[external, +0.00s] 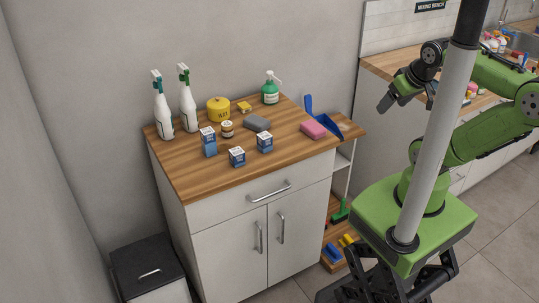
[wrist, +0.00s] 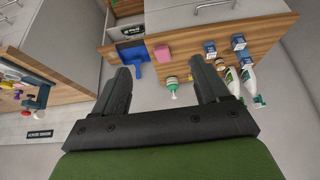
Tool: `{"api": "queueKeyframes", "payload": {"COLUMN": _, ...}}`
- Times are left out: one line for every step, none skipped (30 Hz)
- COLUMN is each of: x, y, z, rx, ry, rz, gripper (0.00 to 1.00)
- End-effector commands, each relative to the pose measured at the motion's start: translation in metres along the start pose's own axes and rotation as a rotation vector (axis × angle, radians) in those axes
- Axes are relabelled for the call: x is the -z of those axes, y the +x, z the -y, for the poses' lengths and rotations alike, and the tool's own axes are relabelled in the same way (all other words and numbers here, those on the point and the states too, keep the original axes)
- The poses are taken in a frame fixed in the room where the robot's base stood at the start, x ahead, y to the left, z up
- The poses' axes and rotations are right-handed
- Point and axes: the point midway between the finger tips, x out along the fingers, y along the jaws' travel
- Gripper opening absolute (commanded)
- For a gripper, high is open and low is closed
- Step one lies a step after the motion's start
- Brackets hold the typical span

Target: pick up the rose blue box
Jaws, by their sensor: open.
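Three small blue and white boxes stand upright on the wooden counter top: a left one (external: 209,143), a front one (external: 237,157) and a right one (external: 264,142). Their labels are too small to read, so I cannot tell which is the rose one. Boxes also show in the wrist view, at the right finger's far side (wrist: 210,49) and further right (wrist: 239,42). My gripper (external: 392,99) is open and empty, in the air right of the counter and well apart from the boxes. Its two fingers (wrist: 161,66) are spread in the wrist view.
Two white spray bottles (external: 162,108), a yellow tin (external: 219,109), a small jar (external: 227,129), a grey sponge (external: 257,123), a green spray bottle (external: 270,90) and a pink sponge (external: 312,129) share the counter. A blue dustpan (external: 322,121) lies at its right. The counter's front strip is clear.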

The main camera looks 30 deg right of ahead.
Motion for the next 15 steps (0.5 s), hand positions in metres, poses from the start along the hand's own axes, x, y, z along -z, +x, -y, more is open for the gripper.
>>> {"api": "queueKeyframes", "payload": {"x": 0.0, "y": 0.0, "z": 0.0, "rx": 0.0, "ry": 0.0, "rz": 0.0, "gripper": 0.74}}
{"api": "queueKeyframes", "payload": {"x": 0.0, "y": 0.0, "z": 0.0, "rx": 0.0, "ry": 0.0, "rz": 0.0, "gripper": 0.74}}
{"api": "queueKeyframes", "payload": {"x": 0.0, "y": 0.0, "z": 0.0, "rx": 0.0, "ry": 0.0, "rz": 0.0, "gripper": 0.74}}
{"api": "queueKeyframes", "payload": {"x": 0.0, "y": 0.0, "z": 0.0, "rx": 0.0, "ry": 0.0, "rz": 0.0, "gripper": 0.74}}
{"api": "queueKeyframes", "payload": {"x": 0.0, "y": 0.0, "z": 0.0, "rx": 0.0, "ry": -0.001, "rz": 0.0, "gripper": 0.74}}
{"api": "queueKeyframes", "payload": {"x": 0.001, "y": 0.002, "z": 0.0, "rx": 0.002, "ry": -0.011, "rz": 0.001, "gripper": 0.74}}
{"api": "queueKeyframes", "payload": {"x": 0.003, "y": 0.005, "z": 0.001, "rx": 0.007, "ry": -0.032, "rz": 0.003, "gripper": 0.74}}
{"api": "queueKeyframes", "payload": {"x": 0.006, "y": 0.01, "z": 0.001, "rx": 0.013, "ry": -0.064, "rz": 0.005, "gripper": 0.74}}
{"api": "queueKeyframes", "payload": {"x": 0.013, "y": 0.021, "z": 0.003, "rx": 0.024, "ry": -0.131, "rz": 0.01, "gripper": 0.74}}
{"api": "queueKeyframes", "payload": {"x": 0.019, "y": 0.032, "z": 0.005, "rx": 0.031, "ry": -0.199, "rz": 0.013, "gripper": 0.74}}
{"api": "queueKeyframes", "payload": {"x": 0.027, "y": 0.044, "z": 0.009, "rx": 0.039, "ry": -0.281, "rz": 0.015, "gripper": 0.74}}
{"api": "queueKeyframes", "payload": {"x": 0.037, "y": 0.065, "z": 0.015, "rx": 0.042, "ry": -0.406, "rz": 0.019, "gripper": 0.74}}
{"api": "queueKeyframes", "payload": {"x": 0.046, "y": 0.081, "z": 0.02, "rx": 0.041, "ry": -0.507, "rz": 0.019, "gripper": 0.74}}
{"api": "queueKeyframes", "payload": {"x": 0.054, "y": 0.098, "z": 0.027, "rx": 0.034, "ry": -0.613, "rz": 0.019, "gripper": 0.74}}
{"api": "queueKeyframes", "payload": {"x": 0.063, "y": 0.121, "z": 0.037, "rx": 0.018, "ry": -0.759, "rz": 0.019, "gripper": 0.74}}
